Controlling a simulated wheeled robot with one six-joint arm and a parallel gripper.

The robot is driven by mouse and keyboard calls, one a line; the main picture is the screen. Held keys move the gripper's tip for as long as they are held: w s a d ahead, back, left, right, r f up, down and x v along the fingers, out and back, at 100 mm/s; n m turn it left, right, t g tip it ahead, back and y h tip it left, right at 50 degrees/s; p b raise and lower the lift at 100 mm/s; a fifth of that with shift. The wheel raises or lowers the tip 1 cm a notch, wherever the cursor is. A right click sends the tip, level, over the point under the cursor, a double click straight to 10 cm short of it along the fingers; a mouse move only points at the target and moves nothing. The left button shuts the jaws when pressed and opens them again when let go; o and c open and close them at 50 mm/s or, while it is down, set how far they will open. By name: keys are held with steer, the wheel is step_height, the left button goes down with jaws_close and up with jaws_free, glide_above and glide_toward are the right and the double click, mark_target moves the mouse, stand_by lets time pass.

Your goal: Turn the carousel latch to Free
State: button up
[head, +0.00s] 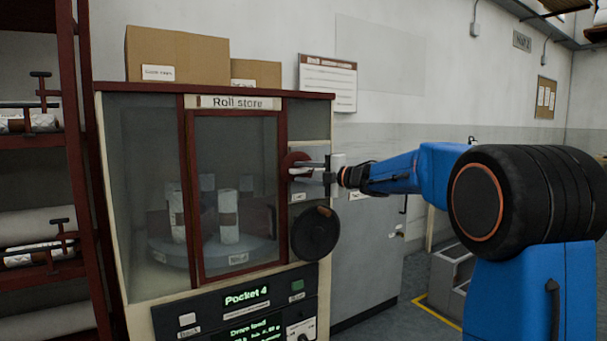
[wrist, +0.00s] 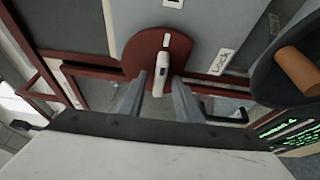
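The carousel latch is a red disc (wrist: 140,48) with a pale lever (wrist: 162,70) on the front of the Roll store cabinet. In the head view the latch disc (head: 290,160) shows at the right of the cabinet door, partly hidden by my gripper (head: 306,171). In the wrist view my gripper (wrist: 157,98) is open, with one finger on each side of the lever and gaps showing. A "Lock" label (wrist: 222,62) lies right of the disc. No "Free" label is readable. The carousel (head: 210,255) holds white rolls (head: 228,215) behind glass.
A dark handwheel (head: 315,235) with a brown knob (wrist: 298,70) sits close below the latch. A control panel (head: 238,312) reading "Pocket 4" is lower down. Boxes (head: 175,56) stand on the cabinet, and a red rack (head: 75,150) stands to its left.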

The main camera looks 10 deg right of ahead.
steer(key=v, duration=1.7)
steer(key=shift+d, duration=0.15)
steer(key=s+d+f+m+t+h, duration=0.1)
steer(key=s+d+f+m+h, duration=0.2)
steer(key=s+m+h, duration=0.55)
steer(key=s+d+f+m+h, duration=0.2)
steer(key=s+f+m+h, duration=0.3)
steer(key=m, duration=0.6)
steer(key=s+a+f+m+g+y, duration=0.1)
steer(key=s+a+f+m+g, duration=0.2)
steer(key=s+f, duration=0.9)
steer(key=s+a+f+m+g+y, duration=0.1)
steer(key=s+a+f+m+g, duration=0.2)
steer(key=s+f, duration=0.9)
steer(key=s+a+g, duration=0.3)
steer(key=s+g, duration=0.1)
steer(key=s, duration=0.1)
steer(key=shift+s+a+m, duration=0.25)
steer(key=shift+s+m, duration=0.05)
steer(key=shift+m, duration=0.05)
steer(key=shift+f, duration=0.1)
